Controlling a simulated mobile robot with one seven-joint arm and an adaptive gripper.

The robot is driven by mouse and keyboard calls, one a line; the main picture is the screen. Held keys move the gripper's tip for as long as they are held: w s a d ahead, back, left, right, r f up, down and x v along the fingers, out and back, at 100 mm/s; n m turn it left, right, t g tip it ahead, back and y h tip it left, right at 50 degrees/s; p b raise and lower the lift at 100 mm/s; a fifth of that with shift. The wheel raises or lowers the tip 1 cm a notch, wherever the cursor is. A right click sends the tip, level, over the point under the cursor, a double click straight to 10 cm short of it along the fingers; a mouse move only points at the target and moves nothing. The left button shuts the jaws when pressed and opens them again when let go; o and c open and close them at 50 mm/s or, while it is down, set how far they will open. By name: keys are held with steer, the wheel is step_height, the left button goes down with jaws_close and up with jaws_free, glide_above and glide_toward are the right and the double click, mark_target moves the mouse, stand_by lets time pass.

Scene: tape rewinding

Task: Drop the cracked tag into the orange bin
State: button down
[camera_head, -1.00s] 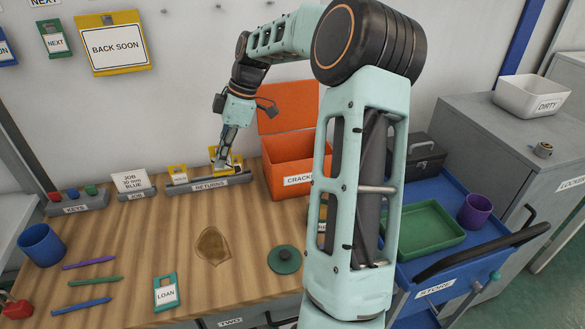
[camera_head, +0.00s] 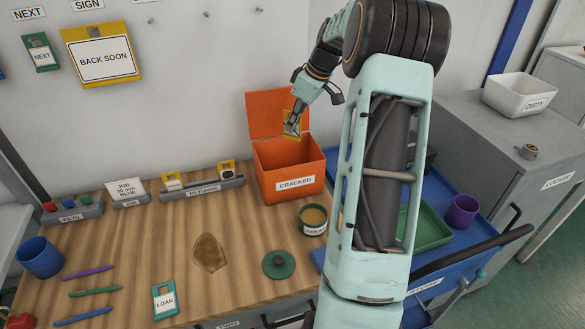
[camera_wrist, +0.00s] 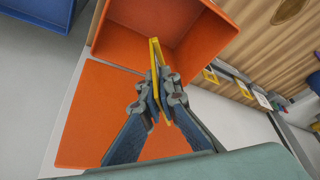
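My gripper (camera_head: 292,127) is shut on a yellow tag (camera_head: 294,117), held above the open orange bin (camera_head: 308,178) labelled CRACKED. In the wrist view the gripper (camera_wrist: 160,80) pinches the tag (camera_wrist: 156,58), seen edge-on, with the bin's hollow (camera_wrist: 150,25) beyond it. The bin's lid (camera_head: 277,113) stands open at the back. The tag's face and any crack on it are too small to make out. No tag shows inside the visible part of the bin.
The RETURNS rack (camera_head: 203,190) left of the bin holds two yellow tags. A small open tin (camera_head: 313,220) stands just in front of the bin, with a green round lid (camera_head: 279,264) nearby. The LOAN tag (camera_head: 164,301) lies at the table front.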

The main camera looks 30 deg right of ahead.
mark_target(293, 138)
steer(key=shift+d+f+b, duration=0.1)
steer(key=shift+f+b, duration=1.85)
steer(key=shift+f, duration=1.05)
steer(key=c, duration=2.1)
jaws_free()
steer(key=v, duration=1.2)
steer(key=shift+r, duration=0.1)
steer(key=shift+w, duration=0.1)
